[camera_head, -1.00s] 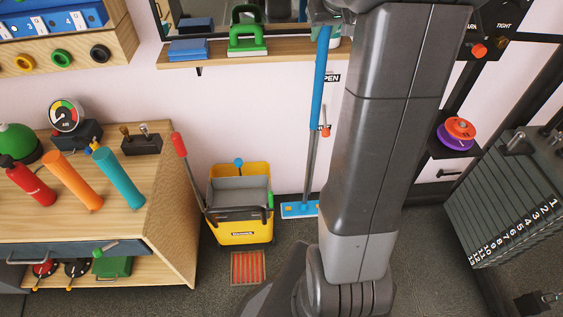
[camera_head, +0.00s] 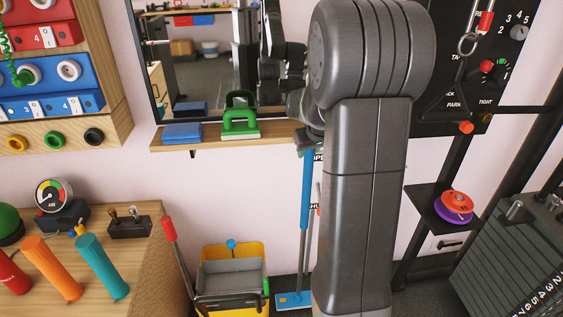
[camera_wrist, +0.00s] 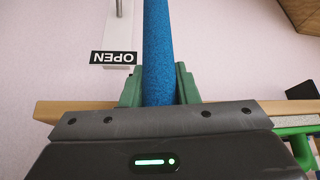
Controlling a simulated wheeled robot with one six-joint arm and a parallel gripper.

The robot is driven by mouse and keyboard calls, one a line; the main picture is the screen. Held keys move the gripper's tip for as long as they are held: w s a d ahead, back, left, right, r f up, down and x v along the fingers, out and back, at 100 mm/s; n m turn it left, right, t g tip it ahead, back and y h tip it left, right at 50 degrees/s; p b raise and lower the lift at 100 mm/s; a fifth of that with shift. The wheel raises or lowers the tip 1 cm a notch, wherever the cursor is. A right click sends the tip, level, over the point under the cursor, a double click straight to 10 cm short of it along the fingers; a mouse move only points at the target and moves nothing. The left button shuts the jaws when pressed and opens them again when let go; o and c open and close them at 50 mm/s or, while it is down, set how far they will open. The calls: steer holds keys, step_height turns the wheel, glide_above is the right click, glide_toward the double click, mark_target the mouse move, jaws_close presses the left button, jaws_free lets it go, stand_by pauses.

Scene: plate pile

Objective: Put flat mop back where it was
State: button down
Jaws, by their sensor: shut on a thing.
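The flat mop (camera_head: 306,190) stands upright close to the wall, its long blue handle at the top and its flat blue head (camera_head: 293,299) low by the floor. I cannot tell if the head touches the floor. My gripper (camera_head: 308,143) is at the upper handle, partly hidden by my arm. In the wrist view, the green fingers of my gripper (camera_wrist: 158,87) are shut on either side of the blue handle (camera_wrist: 157,45). A pale wall bracket with an OPEN label (camera_wrist: 114,58) is beside the handle; part of it is behind my arm in the head view.
A yellow mop bucket (camera_head: 232,280) stands left of the mop head. A weight stack (camera_head: 510,260) is at the right.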

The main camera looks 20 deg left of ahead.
steer(key=shift+a+f, duration=0.1)
steer(key=shift+f, duration=0.45)
steer(key=s+a+f, duration=0.1)
steer(key=s+a, duration=0.3)
steer(key=a, duration=0.2)
steer(key=shift+s+a, duration=0.15)
steer(key=shift+s, duration=0.15)
steer(key=shift+f, duration=0.15)
steer(key=shift+f, duration=0.1)
steer(key=c, duration=1.1)
jaws_free()
